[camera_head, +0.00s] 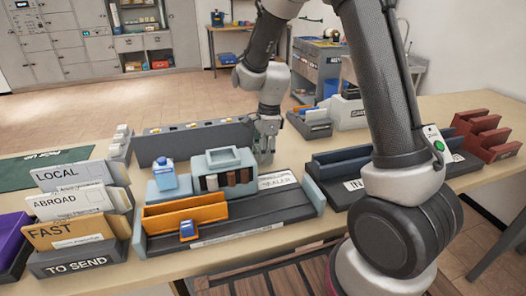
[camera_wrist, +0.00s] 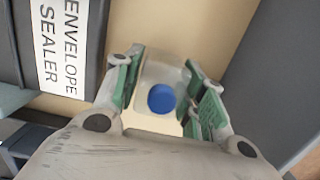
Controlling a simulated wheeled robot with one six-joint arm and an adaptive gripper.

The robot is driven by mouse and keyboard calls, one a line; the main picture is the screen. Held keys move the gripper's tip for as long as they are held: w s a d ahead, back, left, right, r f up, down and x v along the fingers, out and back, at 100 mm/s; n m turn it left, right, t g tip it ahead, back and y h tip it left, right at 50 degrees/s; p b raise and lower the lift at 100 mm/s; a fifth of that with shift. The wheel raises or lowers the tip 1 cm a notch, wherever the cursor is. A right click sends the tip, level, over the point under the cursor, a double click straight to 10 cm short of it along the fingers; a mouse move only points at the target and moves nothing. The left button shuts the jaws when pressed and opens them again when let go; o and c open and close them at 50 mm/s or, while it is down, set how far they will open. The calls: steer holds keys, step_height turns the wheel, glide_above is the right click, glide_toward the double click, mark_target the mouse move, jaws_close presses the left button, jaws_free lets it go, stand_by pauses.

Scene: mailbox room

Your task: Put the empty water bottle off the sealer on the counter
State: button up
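In the wrist view, a clear empty water bottle with a blue cap (camera_wrist: 162,98) stands between the green-padded fingers of my gripper (camera_wrist: 165,85), over the bare counter. The finger pads are very close to both its sides; I cannot tell whether they touch it. In the head view, my gripper (camera_head: 265,137) points down just behind the right half of the envelope sealer (camera_head: 265,207). The bottle is hard to make out there. The sealer's label plate (camera_wrist: 58,45) lies left of the bottle in the wrist view.
A long grey box (camera_head: 190,141) stands behind the sealer. The sorting rack (camera_head: 78,215) is at left, and a dark tray (camera_head: 345,172) at right. Little counter is free around my gripper.

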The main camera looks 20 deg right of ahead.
steer(key=shift+o, duration=0.8)
step_height(320, 180, up, 12)
steer(key=d, duration=0.2)
steer(key=s+d+r+n+t, duration=0.1)
steer(key=s+d+r+n, duration=0.3)
steer(key=s+r, duration=0.15)
steer(key=s+d+r+n+t, duration=0.1)
steer(key=s+d+n, duration=0.2)
steer(key=s, duration=0.3)
steer(key=s+d+r+n+t+h, duration=0.1)
steer(key=s+d+r+n, duration=0.1)
steer(key=s+n, duration=0.4)
steer(key=s+d+r+n+t, duration=0.1)
steer(key=s+d+n, duration=0.2)
steer(key=s+n, duration=0.2)
steer(key=s, duration=0.3)
steer(key=shift+d+r, duration=0.35)
steer(key=shift+d, duration=0.05)
